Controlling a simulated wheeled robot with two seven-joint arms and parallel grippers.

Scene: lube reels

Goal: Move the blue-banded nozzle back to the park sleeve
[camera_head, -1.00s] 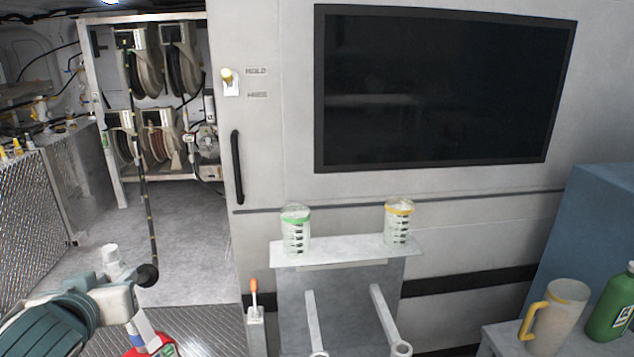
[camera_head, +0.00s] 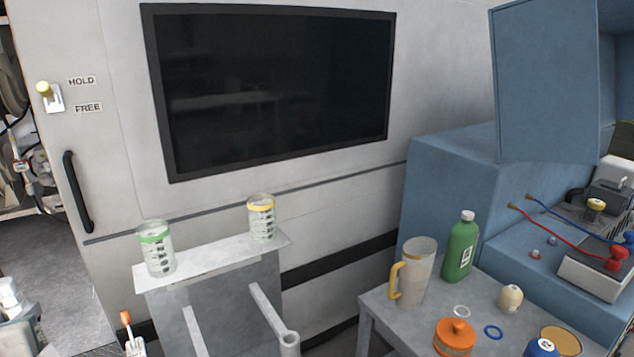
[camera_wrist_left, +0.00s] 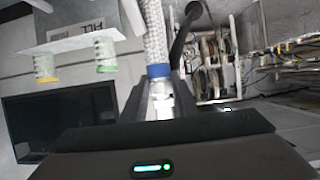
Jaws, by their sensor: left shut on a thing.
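The blue-banded nozzle (camera_wrist_left: 158,71) is in my left gripper (camera_wrist_left: 160,97) in the left wrist view. The dark fingers are on both sides of its metal body, with the blue band and a pale braided hose beyond them. In the head view only a pale part of my left arm (camera_head: 12,305) shows at the lower left edge. The grey stand (camera_head: 215,300) carries two forward bars. The right bar ends in an open ring (camera_head: 289,340); the other bar's end is cut off. I cannot tell which holder is the park sleeve. My right gripper is out of view.
A green-banded cup (camera_head: 157,250) and a yellow-banded cup (camera_head: 261,217) stand on the stand's shelf (camera_head: 210,262). An orange-topped lever (camera_head: 126,318) is at its left. At right, a table (camera_head: 385,318) holds a jug (camera_head: 417,275), a green bottle (camera_head: 461,247) and small parts.

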